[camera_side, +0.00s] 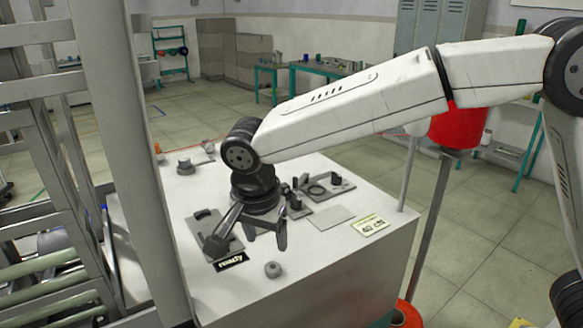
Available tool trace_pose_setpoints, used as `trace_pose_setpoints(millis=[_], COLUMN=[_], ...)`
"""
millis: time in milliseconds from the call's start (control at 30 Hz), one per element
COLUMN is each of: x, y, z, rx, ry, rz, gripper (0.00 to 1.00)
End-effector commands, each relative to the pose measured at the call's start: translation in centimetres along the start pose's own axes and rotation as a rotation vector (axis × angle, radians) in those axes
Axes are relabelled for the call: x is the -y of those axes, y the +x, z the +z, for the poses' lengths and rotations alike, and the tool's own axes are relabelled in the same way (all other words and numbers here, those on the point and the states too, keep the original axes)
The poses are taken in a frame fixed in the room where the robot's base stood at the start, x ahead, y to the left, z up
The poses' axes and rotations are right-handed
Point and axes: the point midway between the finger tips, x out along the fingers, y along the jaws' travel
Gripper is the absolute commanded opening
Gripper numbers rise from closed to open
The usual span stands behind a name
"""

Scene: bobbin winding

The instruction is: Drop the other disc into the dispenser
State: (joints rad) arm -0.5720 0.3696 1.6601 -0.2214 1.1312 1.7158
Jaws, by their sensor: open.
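My gripper (250,238) points down over the front middle of the white worktop, its fingers spread apart with nothing seen between them. A small grey round piece (273,269) sits on the worktop in front of the gripper, apart from it; I cannot tell if it is a disc. A grey fixture plate with a dark raised part (204,214) is at the left, partly hidden by a finger. A black "ready" label (231,261) lies in front of it. I cannot tell which fixture is the dispenser.
Behind the gripper, plates carry upright dark posts and a dark ring (316,190). A grey knob-like piece (186,167) is at the back left. A flat grey plate (331,217) and a printed card (370,226) lie right. A pale column (135,160) stands left. The front right worktop is clear.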

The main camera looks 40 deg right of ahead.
Motion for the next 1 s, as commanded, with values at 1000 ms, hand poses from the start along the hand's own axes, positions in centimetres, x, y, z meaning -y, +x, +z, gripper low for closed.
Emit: trace_pose_setpoints(millis=[1000], x=[0.0], y=[6.2], z=[0.0], rx=[0.000], ry=[0.000], rz=[0.002], gripper=[0.68])
